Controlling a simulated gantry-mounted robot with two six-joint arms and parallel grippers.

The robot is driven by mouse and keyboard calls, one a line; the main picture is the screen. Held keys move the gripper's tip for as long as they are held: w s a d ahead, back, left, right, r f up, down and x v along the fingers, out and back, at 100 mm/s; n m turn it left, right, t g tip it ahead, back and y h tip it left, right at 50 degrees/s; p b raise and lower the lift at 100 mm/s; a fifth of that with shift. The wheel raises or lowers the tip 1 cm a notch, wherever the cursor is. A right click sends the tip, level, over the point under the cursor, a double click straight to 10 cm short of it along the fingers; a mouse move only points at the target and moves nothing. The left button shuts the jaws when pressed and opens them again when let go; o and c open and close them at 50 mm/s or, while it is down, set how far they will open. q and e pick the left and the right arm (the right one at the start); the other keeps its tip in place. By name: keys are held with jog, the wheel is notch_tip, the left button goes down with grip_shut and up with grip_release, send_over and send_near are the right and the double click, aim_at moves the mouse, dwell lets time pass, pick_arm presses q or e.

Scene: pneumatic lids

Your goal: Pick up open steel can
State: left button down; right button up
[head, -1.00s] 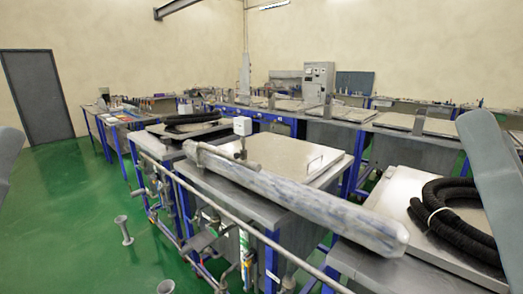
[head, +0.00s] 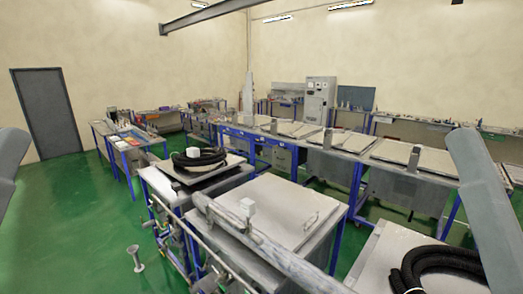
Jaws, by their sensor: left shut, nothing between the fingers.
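A pale grey-blue part of my left arm shows at the left edge, and a larger one of my right arm stands at the right. The fingers of neither gripper can be made out in the picture.
A steel-topped tank (head: 272,207) stands in front, with a long pipe (head: 262,240) along its near side. Black coiled hoses lie on lids at the left (head: 200,157) and right (head: 440,265).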

pick_arm(q)
notch_tip(320, 180, up, 3)
jog(key=shift+f+p, duration=0.1)
jog(key=shift+p, duration=0.35)
jog(key=c, duration=1.2)
grip_release()
jog(key=shift+f, duration=0.15)
jog(key=shift+c, duration=0.2)
jog(key=o, duration=1.2)
jog(key=shift+y, duration=0.3)
